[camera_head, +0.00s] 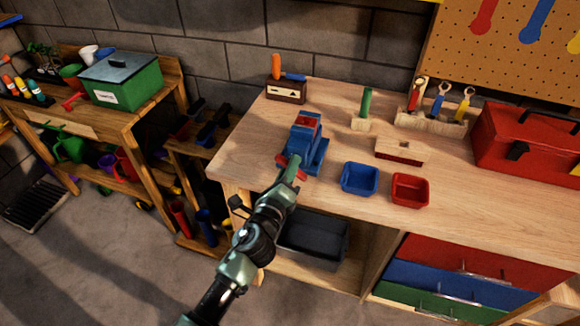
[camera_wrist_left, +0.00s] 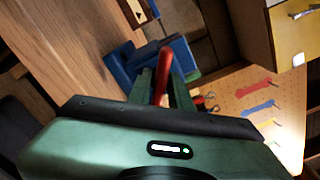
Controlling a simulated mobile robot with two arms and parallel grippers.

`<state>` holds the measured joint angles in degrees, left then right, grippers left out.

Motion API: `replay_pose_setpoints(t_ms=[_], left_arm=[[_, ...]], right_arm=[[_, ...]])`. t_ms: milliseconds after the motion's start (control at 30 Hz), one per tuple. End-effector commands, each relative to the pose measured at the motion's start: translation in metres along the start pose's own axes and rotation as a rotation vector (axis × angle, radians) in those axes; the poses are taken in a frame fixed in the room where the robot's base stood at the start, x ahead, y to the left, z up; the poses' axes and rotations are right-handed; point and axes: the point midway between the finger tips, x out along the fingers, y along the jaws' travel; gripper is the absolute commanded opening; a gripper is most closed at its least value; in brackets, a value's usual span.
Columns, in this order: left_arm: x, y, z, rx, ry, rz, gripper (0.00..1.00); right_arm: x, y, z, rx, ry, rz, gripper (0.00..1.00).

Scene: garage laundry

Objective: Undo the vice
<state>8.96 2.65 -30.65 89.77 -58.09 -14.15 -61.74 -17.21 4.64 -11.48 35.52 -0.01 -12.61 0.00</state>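The blue vice (camera_head: 305,143) stands at the front left of the wooden workbench, with a red block (camera_head: 307,121) in its top, apparently between the jaws. Its red handle (camera_head: 300,174) is on the front and shows on both sides of my left gripper (camera_head: 292,168). In the left wrist view the handle (camera_wrist_left: 163,72) lies between the two green fingers (camera_wrist_left: 162,85), which look closed on it. The vice body (camera_wrist_left: 120,65) is just beyond the fingers and partly hidden. My right gripper is not in view.
A blue bin (camera_head: 360,178) and a red bin (camera_head: 410,189) sit right of the vice near the bench edge (camera_head: 480,235). A dark bin (camera_head: 313,238) is on the shelf below.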

Motion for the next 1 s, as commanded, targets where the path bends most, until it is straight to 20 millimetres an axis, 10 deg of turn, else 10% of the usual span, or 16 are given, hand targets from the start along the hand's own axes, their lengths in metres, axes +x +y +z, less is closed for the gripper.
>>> replay_pose_setpoints(t_ms=[1000], left_arm=[[0.0,0.003,-0.001,-0.597,0.0,0.0,0.0]], right_arm=[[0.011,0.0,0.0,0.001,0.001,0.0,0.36]])
